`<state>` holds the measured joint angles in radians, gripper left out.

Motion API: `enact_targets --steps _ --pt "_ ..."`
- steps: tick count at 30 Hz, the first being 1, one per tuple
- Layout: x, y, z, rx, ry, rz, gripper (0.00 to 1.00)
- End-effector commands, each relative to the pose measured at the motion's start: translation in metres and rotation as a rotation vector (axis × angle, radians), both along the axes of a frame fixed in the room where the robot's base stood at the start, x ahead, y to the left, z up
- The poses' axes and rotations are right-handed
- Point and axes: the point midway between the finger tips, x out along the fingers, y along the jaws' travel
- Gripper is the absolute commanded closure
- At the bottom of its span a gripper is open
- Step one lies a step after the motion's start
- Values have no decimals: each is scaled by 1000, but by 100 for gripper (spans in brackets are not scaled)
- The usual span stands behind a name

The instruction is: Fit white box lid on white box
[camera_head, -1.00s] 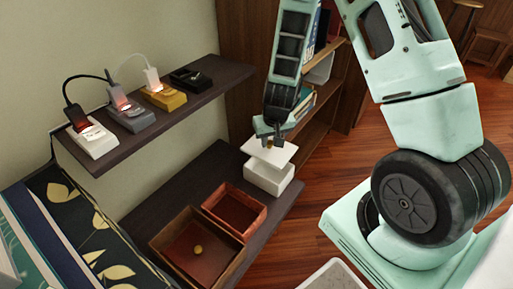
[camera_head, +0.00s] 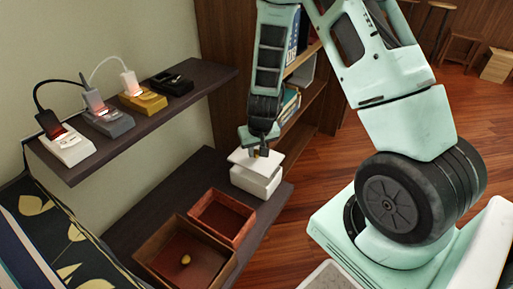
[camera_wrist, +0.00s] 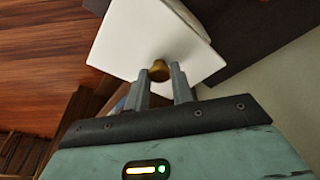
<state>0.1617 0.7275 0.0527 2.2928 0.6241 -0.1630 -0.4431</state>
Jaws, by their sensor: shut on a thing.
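The white box (camera_head: 255,183) stands on the lower dark shelf near its right end. The white box lid (camera_head: 242,156) is a flat white square with a small gold knob (camera_wrist: 159,70). My gripper (camera_head: 261,150) points down over the box and is shut on the lid's knob, which sits between the two fingertips in the wrist view (camera_wrist: 158,78). The lid is just above the box top, roughly over it and slightly turned. I cannot tell whether lid and box touch.
An orange-brown tray (camera_head: 240,236) and a larger brown box (camera_head: 145,262) with a yellow ball (camera_head: 186,259) stand left of the white box. An upper shelf (camera_head: 75,172) with several plugged-in devices overhangs the left side. A bookshelf (camera_head: 300,130) stands behind.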

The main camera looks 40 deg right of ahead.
Motion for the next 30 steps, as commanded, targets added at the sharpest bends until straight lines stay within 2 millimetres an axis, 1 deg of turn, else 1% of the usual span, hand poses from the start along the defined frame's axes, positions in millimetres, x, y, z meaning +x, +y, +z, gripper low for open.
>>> enact_targets --steps 1,3,9,30 --pt "0 0 -9 0 0 -1 100" --pt "0 0 -15 0 0 -1 100" --pt "0 0 -25 0 0 0 100" --pt "0 0 -25 0 0 3 100"
